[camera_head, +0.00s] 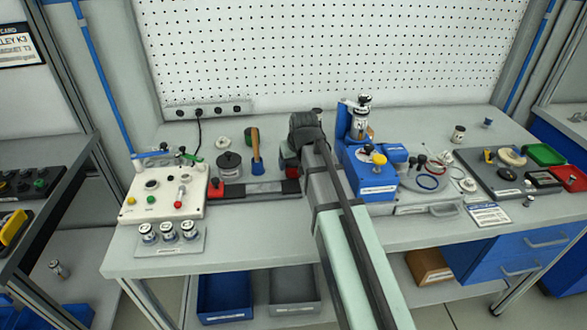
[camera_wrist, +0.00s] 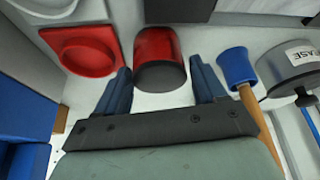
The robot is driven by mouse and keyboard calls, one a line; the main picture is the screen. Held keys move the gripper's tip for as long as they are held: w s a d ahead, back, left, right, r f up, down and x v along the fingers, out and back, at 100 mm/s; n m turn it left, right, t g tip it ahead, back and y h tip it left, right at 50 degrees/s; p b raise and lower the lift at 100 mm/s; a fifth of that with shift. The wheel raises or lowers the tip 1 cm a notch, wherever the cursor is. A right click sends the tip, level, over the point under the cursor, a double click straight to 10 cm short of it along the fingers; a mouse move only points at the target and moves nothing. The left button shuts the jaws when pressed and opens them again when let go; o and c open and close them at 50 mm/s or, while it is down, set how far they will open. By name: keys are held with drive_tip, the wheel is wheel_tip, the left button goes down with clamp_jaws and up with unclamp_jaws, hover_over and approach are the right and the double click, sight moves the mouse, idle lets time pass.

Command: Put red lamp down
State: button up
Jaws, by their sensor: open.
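The red lamp (camera_wrist: 158,45), a short red cylinder with a dark end, is in the wrist view between the tips of my gripper (camera_wrist: 160,72). The two blue fingers are open, with a narrow gap visible on each side of the lamp. In the head view my gripper (camera_head: 303,138) is low over the middle of the bench, and my arm hides much of that spot. A small red part, probably the lamp, shows just left of it. Whether the lamp's base rests fully on the bench is hard to tell.
A red square holder with a round recess (camera_wrist: 84,54) lies left of the lamp in the wrist view. A blue-headed mallet (camera_wrist: 236,66) and a grease pot (camera_wrist: 290,68) are close on the right. A blue fixture (camera_head: 370,180) stands right of my arm.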

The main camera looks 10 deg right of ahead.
drive_tip(key=shift+x, duration=1.45)
drive_tip(key=shift+c, duration=0.2)
drive_tip(key=shift+r, duration=0.1)
drive_tip(key=c, duration=0.8)
